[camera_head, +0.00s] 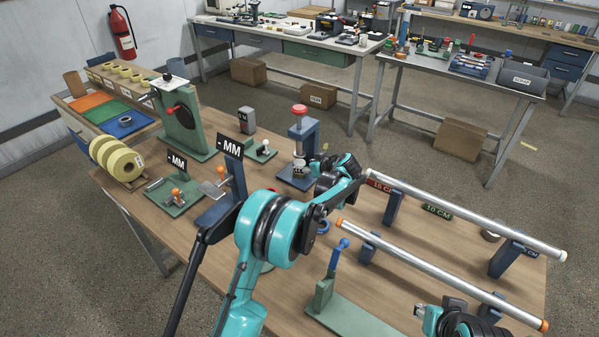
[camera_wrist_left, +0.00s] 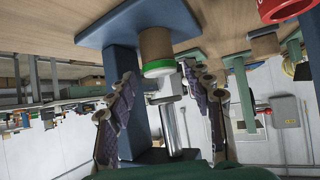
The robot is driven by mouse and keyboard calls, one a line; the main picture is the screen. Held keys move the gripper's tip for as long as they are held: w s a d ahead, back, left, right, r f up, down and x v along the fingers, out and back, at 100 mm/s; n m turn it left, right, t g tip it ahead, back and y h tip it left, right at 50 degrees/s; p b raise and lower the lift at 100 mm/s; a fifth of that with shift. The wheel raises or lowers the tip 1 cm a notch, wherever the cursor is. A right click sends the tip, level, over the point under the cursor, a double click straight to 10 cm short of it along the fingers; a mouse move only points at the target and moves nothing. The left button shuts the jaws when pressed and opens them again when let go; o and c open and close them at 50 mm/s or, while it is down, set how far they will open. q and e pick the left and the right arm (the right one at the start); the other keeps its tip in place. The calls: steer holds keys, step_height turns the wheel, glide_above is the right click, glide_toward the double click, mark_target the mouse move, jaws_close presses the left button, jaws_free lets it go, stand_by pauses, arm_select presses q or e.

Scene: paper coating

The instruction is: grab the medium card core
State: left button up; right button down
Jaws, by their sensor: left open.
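A short brown card core (camera_wrist_left: 155,44) stands on the blue base plate of a press in the left wrist view, where the table shows at the top. A green-and-white ring (camera_wrist_left: 160,68) and a metal rod line up with it. My left gripper (camera_wrist_left: 160,78) is open, its fingers on either side of that line, with no clear contact. In the head view my left gripper (camera_head: 322,172) is beside the blue press (camera_head: 306,137) with the red knob; the core there cannot be made out. I cannot tell its size class. My right gripper (camera_head: 458,318) is partly cut off at bottom right.
Two silver tubes (camera_head: 455,208) rest on blue stands at the right. A green fixture with a blue lever (camera_head: 335,255) stands in front. "MM" fixtures (camera_head: 232,147) and yellow tape rolls (camera_head: 115,158) are at the left. Another brown cylinder (camera_wrist_left: 264,45) shows in the left wrist view.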

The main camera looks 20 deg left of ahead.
arm_select(q)
steer(key=shift+b+x, duration=0.3)
steer(key=shift+x, duration=0.7)
steer(key=w+a+f+b, duration=0.2)
steer(key=f, duration=0.1)
steer(key=shift+w+a+f, duration=0.1)
steer(key=shift+w+f, duration=0.05)
steer(key=shift+f, duration=0.1)
steer(key=shift+w+a+f, duration=0.1)
steer(key=shift+w+a, duration=0.05)
steer(key=c, duration=1)
steer(key=shift+r, duration=0.2)
